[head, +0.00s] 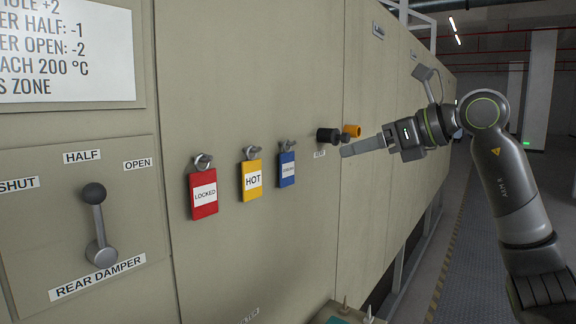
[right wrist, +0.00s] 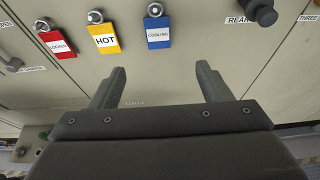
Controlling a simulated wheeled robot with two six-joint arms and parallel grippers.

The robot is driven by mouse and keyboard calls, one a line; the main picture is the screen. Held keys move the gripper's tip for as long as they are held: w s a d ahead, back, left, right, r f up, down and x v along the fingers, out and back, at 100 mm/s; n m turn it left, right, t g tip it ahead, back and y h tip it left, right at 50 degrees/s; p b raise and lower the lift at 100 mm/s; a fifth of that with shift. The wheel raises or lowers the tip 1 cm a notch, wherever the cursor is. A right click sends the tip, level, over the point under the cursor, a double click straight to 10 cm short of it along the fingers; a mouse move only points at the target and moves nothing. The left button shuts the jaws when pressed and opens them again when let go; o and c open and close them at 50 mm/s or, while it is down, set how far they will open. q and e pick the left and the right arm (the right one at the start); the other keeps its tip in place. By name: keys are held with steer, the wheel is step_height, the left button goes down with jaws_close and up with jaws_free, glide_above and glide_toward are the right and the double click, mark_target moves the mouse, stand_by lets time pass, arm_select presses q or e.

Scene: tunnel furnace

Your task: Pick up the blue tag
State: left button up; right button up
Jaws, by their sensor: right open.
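The blue tag (head: 287,169) hangs from a hook on the beige furnace panel, the rightmost of three tags. It also shows in the right wrist view (right wrist: 158,33), where its white label reads COOLING. My right gripper (head: 345,150) is in front of the panel, to the right of the blue tag in the head view. In the right wrist view its two fingers (right wrist: 160,80) are spread with nothing between them, and the blue tag is beyond and above them, apart from both. My left gripper is not in view.
A yellow HOT tag (head: 252,181) and a red LOCKED tag (head: 203,196) hang left of the blue one. A black knob (head: 326,135) and an orange cylinder (head: 352,131) stick out near my right gripper. A rear damper lever (head: 97,222) is at far left. The aisle is at right.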

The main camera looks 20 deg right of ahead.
steer(key=p, duration=0.4)
glide_toward(289, 167)
steer(key=w+a, duration=0.2)
steer(key=p+x, duration=0.1)
steer(key=x, duration=0.1)
steer(key=p+x, duration=0.1)
steer(key=x, duration=0.1)
steer(key=shift+f, duration=0.4)
steer(key=shift+w+a+f+p, duration=0.3)
steer(key=shift+w+f, duration=0.05)
steer(key=shift+w, duration=0.05)
steer(key=shift+d, duration=0.1)
steer(key=shift+c, duration=0.8)
steer(key=c, duration=0.9)
steer(key=shift+d+r, duration=0.1)
